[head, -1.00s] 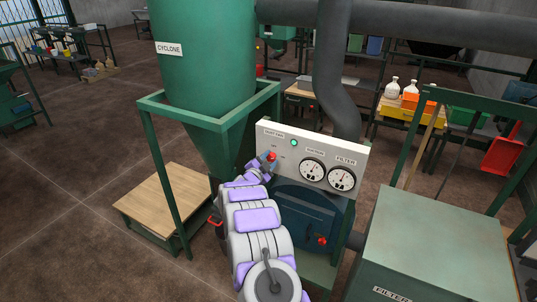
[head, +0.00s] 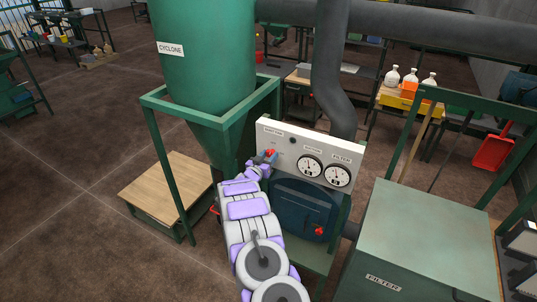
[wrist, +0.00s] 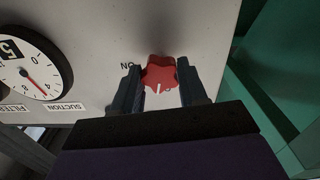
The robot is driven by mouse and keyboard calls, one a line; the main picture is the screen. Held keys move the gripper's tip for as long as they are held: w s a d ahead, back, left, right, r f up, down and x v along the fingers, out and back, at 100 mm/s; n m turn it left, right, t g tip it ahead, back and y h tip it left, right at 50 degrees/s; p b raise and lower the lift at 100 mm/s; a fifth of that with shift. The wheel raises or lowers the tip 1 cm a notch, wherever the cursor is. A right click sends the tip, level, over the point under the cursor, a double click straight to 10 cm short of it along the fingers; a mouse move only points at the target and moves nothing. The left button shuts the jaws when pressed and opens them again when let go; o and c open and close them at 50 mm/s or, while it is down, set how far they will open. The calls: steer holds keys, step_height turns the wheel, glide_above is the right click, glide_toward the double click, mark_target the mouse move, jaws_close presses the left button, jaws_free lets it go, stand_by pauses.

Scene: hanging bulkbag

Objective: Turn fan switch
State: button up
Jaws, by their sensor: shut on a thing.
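The fan switch is a red lobed knob (wrist: 160,72) on the white control panel (head: 322,140). In the wrist view its white mark points down in the picture, and an "ON" label sits to its left. My gripper (wrist: 161,92) has one dark finger on each side of the knob and is shut on it. In the head view my gripper (head: 267,157) is at the panel's left end, with the red knob (head: 271,152) just showing. The indicator lamp (head: 292,140) on the panel looks dark.
Two round gauges (head: 310,166) are right of the switch. A dark blue hatch (head: 300,207) with a red handle is below. The green cyclone (head: 203,60) and its frame stand left, the filter box (head: 420,240) right. Open floor (head: 80,200) lies at left.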

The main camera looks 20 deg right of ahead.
steer(key=shift+n+p, duration=0.35)
steer(key=shift+n, duration=0.75)
steer(key=shift+a, duration=0.1)
steer(key=o, duration=1.1)
steer(key=shift+w+f, duration=0.1)
steer(key=shift+c, duration=0.2)
steer(key=b+v, duration=0.2)
steer(key=v, duration=1.5)
steer(key=shift+a, duration=0.25)
